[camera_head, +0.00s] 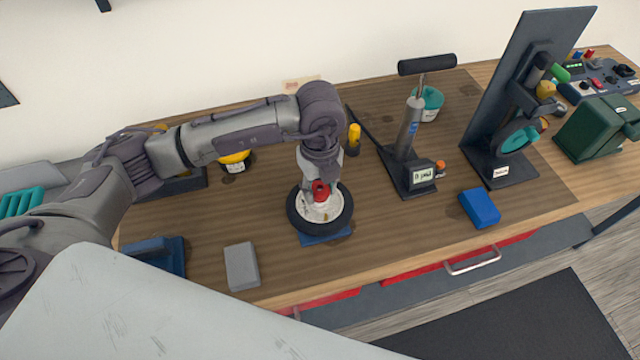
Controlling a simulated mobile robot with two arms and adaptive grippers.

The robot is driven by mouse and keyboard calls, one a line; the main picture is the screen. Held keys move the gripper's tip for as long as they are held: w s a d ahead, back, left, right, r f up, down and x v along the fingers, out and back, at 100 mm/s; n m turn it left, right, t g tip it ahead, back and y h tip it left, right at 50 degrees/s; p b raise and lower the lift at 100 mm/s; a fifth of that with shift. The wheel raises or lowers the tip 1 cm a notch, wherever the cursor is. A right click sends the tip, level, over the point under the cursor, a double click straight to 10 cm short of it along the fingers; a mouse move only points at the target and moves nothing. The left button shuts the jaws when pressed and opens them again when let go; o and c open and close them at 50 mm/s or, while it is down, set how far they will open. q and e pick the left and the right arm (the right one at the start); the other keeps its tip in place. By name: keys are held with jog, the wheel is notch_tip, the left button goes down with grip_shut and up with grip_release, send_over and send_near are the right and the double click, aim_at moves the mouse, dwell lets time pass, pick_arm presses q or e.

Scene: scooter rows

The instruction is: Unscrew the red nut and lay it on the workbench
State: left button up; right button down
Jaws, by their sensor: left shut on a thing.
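The red nut (320,192) is at the hub of a small wheel (299,222) with a black tyre and a pale disc. The wheel lies flat on a blue base (326,238) on the wooden workbench (390,237). My left gripper (319,182) points down over the wheel's middle and is shut on the red nut. The fingers partly hide the nut, and I cannot tell whether it is still on the thread. My right gripper is not in view.
A grey block (242,267) and a blue block (480,208) lie near the front edge. A pump (410,130) with a gauge and a dark upright panel (515,70) stand right of the wheel. A yellow-topped tub (235,163) sits behind the arm. Bare bench lies between the wheel and blue block.

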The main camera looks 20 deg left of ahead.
aim_at(319, 190)
pick_arm(q)
jog(key=n, duration=0.2)
jog(key=shift+n, duration=0.3)
jog(key=o, duration=1.2)
notch_tip(319, 190, up, 12)
